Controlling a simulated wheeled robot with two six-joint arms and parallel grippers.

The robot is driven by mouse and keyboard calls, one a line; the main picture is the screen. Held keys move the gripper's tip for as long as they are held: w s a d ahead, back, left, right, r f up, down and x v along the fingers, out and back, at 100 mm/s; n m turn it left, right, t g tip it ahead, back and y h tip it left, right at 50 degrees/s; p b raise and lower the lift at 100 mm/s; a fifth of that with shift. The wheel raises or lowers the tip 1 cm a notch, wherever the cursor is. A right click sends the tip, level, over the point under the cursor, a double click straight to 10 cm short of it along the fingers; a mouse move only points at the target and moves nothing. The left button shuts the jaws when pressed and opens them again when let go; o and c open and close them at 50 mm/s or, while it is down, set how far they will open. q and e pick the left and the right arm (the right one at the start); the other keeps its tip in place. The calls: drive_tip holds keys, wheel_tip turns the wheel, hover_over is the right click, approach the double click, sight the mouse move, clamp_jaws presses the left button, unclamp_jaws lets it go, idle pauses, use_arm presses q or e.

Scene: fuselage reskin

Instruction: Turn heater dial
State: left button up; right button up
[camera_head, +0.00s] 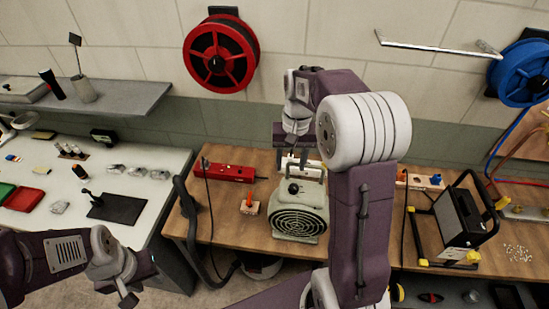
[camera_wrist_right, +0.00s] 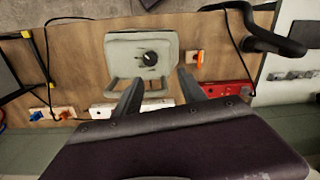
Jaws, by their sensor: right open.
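The heater (camera_head: 299,222) is a grey-green box with a round front grille on the wooden bench; it also shows in the right wrist view (camera_wrist_right: 120,52). Its black dial (camera_head: 293,188) sits on the top face and shows clearly in the right wrist view (camera_wrist_right: 149,58). My right gripper (camera_head: 291,157) is above and behind the heater, pointing down.
A red tool box (camera_head: 230,173) and an orange-switched socket (camera_head: 249,205) are left of the heater. A black work lamp (camera_head: 461,221) stands at the right. A black hose (camera_head: 189,220) runs along the bench's left edge. The white table (camera_head: 150,190) is further left.

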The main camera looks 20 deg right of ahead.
drive_tip(key=s+d+r, duration=0.1)
drive_tip(key=s+d, duration=0.1)
drive_tip(key=s, duration=0.1)
drive_tip(key=p, duration=0.1)
hover_over(294, 186)
wheel_tip(294, 186, down, 4)
drive_tip(key=shift+w+a+f, duration=0.1)
drive_tip(key=shift+f, duration=0.15)
wheel_tip(294, 186, down, 4)
drive_tip(key=shift+r+p, duration=0.1)
drive_tip(key=shift+p, duration=0.25)
drive_tip(key=shift+s+f, duration=0.3)
drive_tip(key=shift+w, duration=0.2)
drive_tip(key=shift+c, duration=0.3)
clamp_jaws()
use_arm(q)
drive_tip(key=r, duration=0.1)
drive_tip(key=s+r, duration=0.1)
drive_tip(key=shift+s+d+r, duration=0.3)
drive_tip(key=shift+d+r, duration=0.05)
drive_tip(key=shift+r, duration=0.05)
